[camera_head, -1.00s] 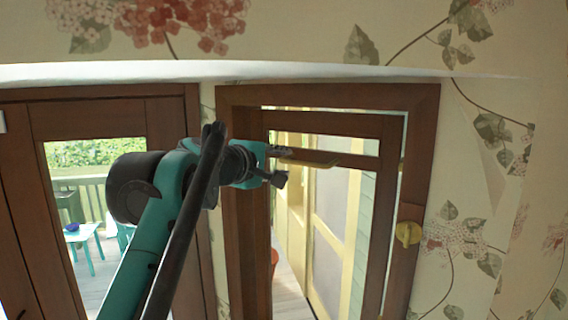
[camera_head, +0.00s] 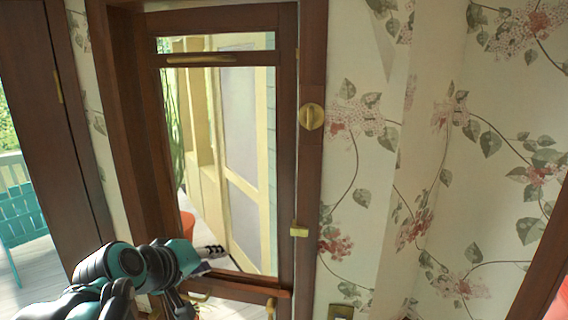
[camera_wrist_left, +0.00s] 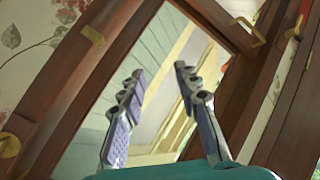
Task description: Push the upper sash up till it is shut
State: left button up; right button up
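The window's brown wooden sash has a top rail (camera_head: 225,20) near the upper edge of the head view. A narrower crossbar (camera_head: 240,58) below it carries a brass handle (camera_head: 200,59). A lower rail (camera_head: 245,286) crosses near the bottom, beside my left gripper (camera_head: 214,262). I cannot tell which rails belong to the upper sash. My left gripper is in front of the lower part of the window. In the left wrist view its fingers (camera_wrist_left: 158,72) are spread with nothing between them. Contact with the rail cannot be told. My right gripper is not in view.
The brown window frame (camera_head: 313,170) has a round brass knob (camera_head: 311,116) and a brass catch (camera_head: 299,231) on its right side. Floral wallpaper (camera_head: 440,170) covers the right wall. A brown door frame (camera_head: 70,120) stands at left.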

pick_arm(q)
jog(key=s+f+m+g+y+b, duration=0.1)
jog(key=s+f+b, duration=0.4)
jog(key=f, duration=0.9)
jog(key=s+a+f+m+g+y+b, duration=0.1)
jog(key=s+f+m+b, duration=0.2)
jog(key=f, duration=1.1)
jog(key=s+a+f+m+g+y+b, duration=0.1)
jog(key=s+f+b, duration=0.6)
jog(key=f, duration=0.7)
jog(key=shift+m+g, duration=0.4)
jog(key=shift+m, duration=0.5)
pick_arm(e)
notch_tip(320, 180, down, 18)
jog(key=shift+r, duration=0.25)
pick_arm(q)
jog(key=shift+a+f, duration=0.1)
